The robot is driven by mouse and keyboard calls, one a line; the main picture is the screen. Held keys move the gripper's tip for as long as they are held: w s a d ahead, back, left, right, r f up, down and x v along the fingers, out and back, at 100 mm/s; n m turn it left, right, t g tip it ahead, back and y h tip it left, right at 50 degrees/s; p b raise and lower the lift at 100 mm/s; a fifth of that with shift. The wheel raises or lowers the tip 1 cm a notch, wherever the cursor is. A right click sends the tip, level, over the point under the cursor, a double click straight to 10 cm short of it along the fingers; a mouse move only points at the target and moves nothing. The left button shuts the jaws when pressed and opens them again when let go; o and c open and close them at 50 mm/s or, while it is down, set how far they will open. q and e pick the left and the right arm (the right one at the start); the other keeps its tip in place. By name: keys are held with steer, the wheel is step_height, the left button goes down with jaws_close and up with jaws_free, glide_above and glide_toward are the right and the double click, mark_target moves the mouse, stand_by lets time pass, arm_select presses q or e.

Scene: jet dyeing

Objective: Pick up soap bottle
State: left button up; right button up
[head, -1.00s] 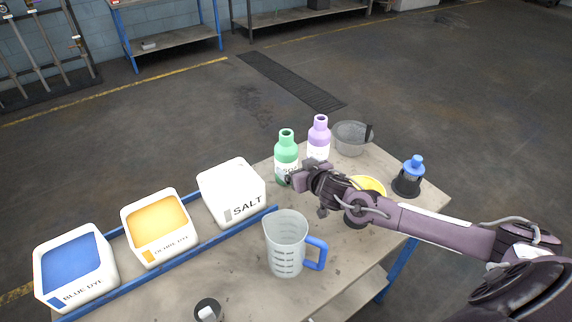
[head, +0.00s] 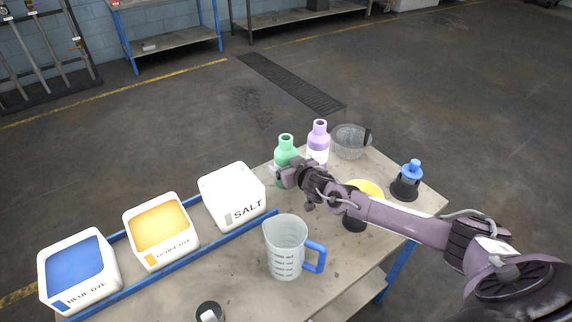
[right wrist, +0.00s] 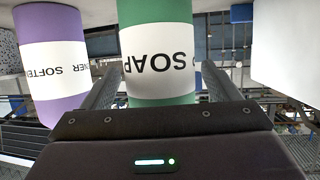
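The green soap bottle (head: 285,145) stands upright on the table, its lower part partly hidden by my right gripper (head: 280,176). In the right wrist view the soap bottle (right wrist: 158,55) appears upside down, its white SOAP label facing the camera. The right gripper's two fingers (right wrist: 158,85) are open, one on each side of the bottle, with narrow gaps showing. I cannot tell how deep the bottle sits between them. My left gripper is not in view.
The purple softener bottle (head: 318,142) stands close beside the soap, with a mesh basket (head: 350,143) behind. The salt tub (head: 232,194) is at left, the measuring jug (head: 286,247) in front. A yellow bowl (head: 371,187) is partly behind my arm; a blue-topped container (head: 408,182) stands right.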

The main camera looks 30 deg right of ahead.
steer(key=c, duration=0.9)
steer(key=shift+r, duration=0.1)
steer(key=shift+c, duration=1)
